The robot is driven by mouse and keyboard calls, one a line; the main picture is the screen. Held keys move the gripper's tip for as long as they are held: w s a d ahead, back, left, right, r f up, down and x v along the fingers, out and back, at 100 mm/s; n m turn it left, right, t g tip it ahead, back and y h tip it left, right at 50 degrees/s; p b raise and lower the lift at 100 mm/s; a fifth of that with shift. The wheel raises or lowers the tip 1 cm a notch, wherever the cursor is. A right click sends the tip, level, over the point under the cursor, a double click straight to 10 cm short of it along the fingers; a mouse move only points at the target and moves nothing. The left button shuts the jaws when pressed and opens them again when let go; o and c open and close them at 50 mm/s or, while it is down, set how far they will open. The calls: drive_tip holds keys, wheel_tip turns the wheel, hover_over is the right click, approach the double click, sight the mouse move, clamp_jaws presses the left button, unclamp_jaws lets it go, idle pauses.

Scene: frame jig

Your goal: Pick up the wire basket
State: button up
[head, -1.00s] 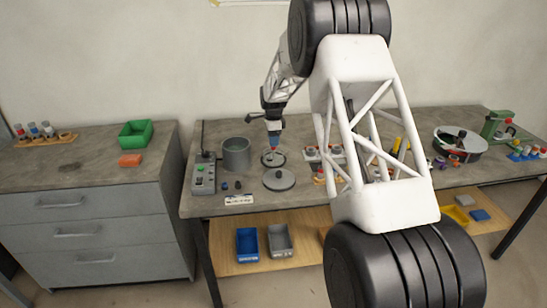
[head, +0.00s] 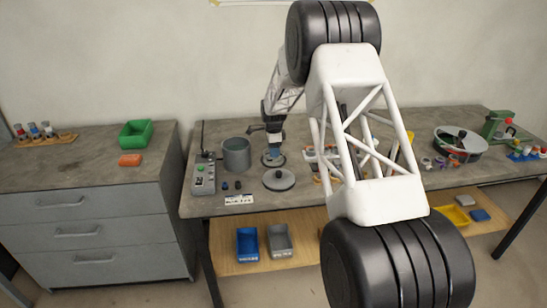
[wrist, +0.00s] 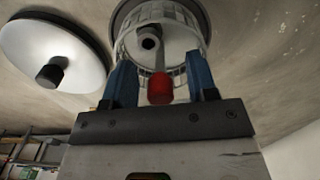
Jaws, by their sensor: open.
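The wire basket (wrist: 181,77) shows at the top of the wrist view as a round mesh wall with a pale inside. A grey upright handle with a red grip (wrist: 160,88) stands in front of it. My gripper (wrist: 160,72) is open, with one blue finger on each side of the red grip and gaps between. In the head view my gripper (head: 274,146) points down over the basket's round rim (head: 273,160) on the bench. My fingers and wrist hide most of the basket there.
A grey lid (head: 279,181) with a dark knob lies just in front of the basket. A grey pot (head: 236,155) and a control box (head: 203,176) stand to the left. A steel pan (head: 461,145) is far right on the bench (head: 300,205).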

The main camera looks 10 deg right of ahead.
drive_tip(key=shift+f, duration=0.35)
idle(0.3)
clamp_jaws()
drive_tip(key=shift+r, duration=0.1)
drive_tip(key=shift+r, duration=4.95)
drive_tip(key=shift+r, duration=0.15)
drive_tip(key=shift+r, duration=0.6)
